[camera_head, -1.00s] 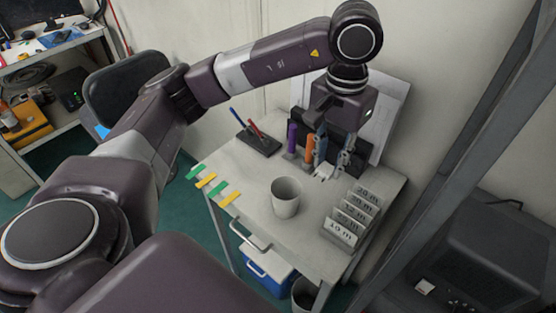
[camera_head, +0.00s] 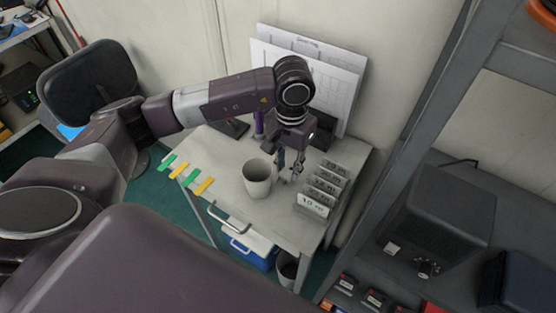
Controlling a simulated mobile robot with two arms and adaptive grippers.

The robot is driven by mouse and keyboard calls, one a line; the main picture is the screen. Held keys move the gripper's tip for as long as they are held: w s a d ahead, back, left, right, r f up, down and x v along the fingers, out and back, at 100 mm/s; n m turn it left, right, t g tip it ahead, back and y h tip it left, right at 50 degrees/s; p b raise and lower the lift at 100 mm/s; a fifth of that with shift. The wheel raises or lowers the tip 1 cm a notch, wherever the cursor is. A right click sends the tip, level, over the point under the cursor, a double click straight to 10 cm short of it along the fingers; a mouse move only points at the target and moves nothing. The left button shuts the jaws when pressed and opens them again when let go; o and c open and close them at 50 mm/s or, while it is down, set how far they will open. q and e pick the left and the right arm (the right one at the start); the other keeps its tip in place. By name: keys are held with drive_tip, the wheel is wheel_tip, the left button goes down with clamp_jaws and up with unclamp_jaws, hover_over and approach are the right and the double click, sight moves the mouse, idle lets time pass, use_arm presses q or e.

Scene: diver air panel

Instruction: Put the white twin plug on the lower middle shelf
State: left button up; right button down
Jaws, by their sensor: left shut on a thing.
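My left gripper (camera_head: 290,170) reaches down over the white table, just right of the grey cup. It is shut on a small pale thing at its fingertips, which looks like the white twin plug; the fingers hide most of it and its shape is unclear. I cannot tell whether it touches the tabletop. A grey shelf unit (camera_head: 398,160) stands at the right; I cannot tell which of its levels is the lower middle shelf. My right gripper is not in view.
A grey cup (camera_head: 257,182) stands on the table (camera_head: 222,160), left of a row of number cards (camera_head: 322,188). Green and yellow strips (camera_head: 186,176) lie at the left edge. A dark box with knobs (camera_head: 440,212) and a dark blue case (camera_head: 508,280) occupy the shelf unit.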

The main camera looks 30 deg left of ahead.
use_arm(q)
drive_tip(key=a, duration=0.1)
drive_tip(key=a+p, duration=0.1)
drive_tip(key=a, duration=0.1)
drive_tip(key=shift+a+r, duration=0.2)
drive_tip(key=shift+r, duration=0.05)
drive_tip(key=shift+d+f+p, duration=0.1)
drive_tip(key=shift+f+p, duration=0.35)
drive_tip(key=shift+f, duration=0.3)
drive_tip(key=shift+w+d, duration=0.1)
drive_tip(key=shift+f+b, duration=0.25)
drive_tip(key=shift+b, duration=0.1)
drive_tip(key=o, duration=0.9)
drive_tip(key=shift+r, duration=0.1)
drive_tip(key=shift+o, duration=0.5)
